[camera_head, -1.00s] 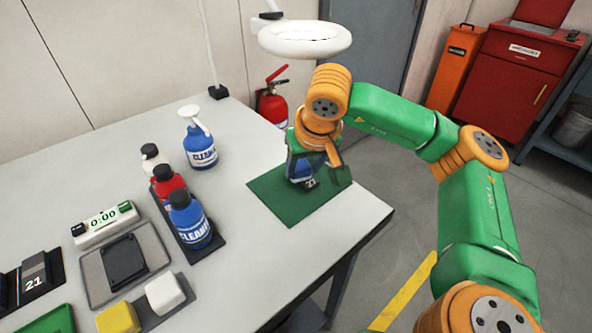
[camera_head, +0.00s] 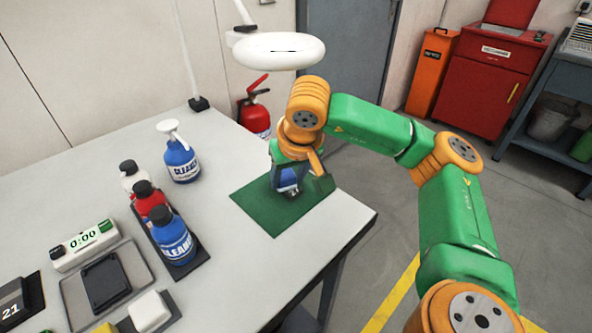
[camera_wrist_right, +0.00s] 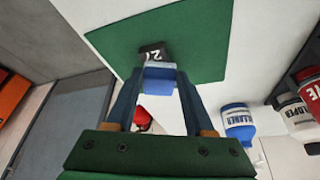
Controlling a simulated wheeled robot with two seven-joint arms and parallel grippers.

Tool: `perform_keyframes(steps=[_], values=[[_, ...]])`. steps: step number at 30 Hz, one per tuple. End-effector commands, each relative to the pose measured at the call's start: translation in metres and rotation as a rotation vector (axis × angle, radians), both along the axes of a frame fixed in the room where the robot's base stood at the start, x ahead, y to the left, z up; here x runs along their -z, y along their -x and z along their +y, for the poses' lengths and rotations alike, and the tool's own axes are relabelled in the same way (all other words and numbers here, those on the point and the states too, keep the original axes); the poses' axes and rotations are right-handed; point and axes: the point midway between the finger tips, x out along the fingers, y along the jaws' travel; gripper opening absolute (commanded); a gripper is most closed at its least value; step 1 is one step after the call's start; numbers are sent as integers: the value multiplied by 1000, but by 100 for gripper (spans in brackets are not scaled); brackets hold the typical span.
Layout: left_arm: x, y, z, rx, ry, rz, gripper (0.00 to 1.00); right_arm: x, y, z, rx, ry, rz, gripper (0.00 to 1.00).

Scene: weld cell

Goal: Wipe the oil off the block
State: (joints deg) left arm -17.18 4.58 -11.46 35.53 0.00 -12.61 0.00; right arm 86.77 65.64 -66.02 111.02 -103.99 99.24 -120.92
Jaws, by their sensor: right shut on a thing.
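My right gripper (camera_head: 290,180) is over the mat, shut on a blue sponge-like piece (camera_wrist_right: 159,80). In the right wrist view, the blue piece sits between the two fingertips (camera_wrist_right: 159,72) and is right at the block, apparently touching it. The gripper and blue piece hide most of the block in the head view. I cannot make out any oil on it. My left gripper is out of view.
Cleaner bottles (camera_head: 172,240) stand in a dark rack left of the mat, with a blue spray bottle (camera_head: 181,162) behind. A timer (camera_head: 83,245), a grey tray (camera_head: 135,268) and a white sponge (camera_head: 150,310) are front left. A white ring lamp (camera_head: 279,51) hangs behind my arm.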

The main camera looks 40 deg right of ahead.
Motion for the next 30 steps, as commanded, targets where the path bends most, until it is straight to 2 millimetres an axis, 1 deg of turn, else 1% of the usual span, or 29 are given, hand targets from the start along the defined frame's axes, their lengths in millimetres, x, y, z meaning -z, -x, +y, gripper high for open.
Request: perform_keyframes(steps=[1,3,6,12,14,19,25,30], values=[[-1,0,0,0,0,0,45,1,1,7,-8,-3,5,9],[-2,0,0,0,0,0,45,0,1,15,-9,-3,4,9],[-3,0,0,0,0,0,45,-1,2,23,-7,-2,2,9],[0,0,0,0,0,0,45,3,-2,25,-2,-2,2,9],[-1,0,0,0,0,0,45,2,-3,22,0,-3,2,9],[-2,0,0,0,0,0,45,0,-4,3,2,-3,1,9],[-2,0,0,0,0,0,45,0,-5,-7,1,-2,1,9],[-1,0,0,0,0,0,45,2,-6,-25,4,-2,1,9]])
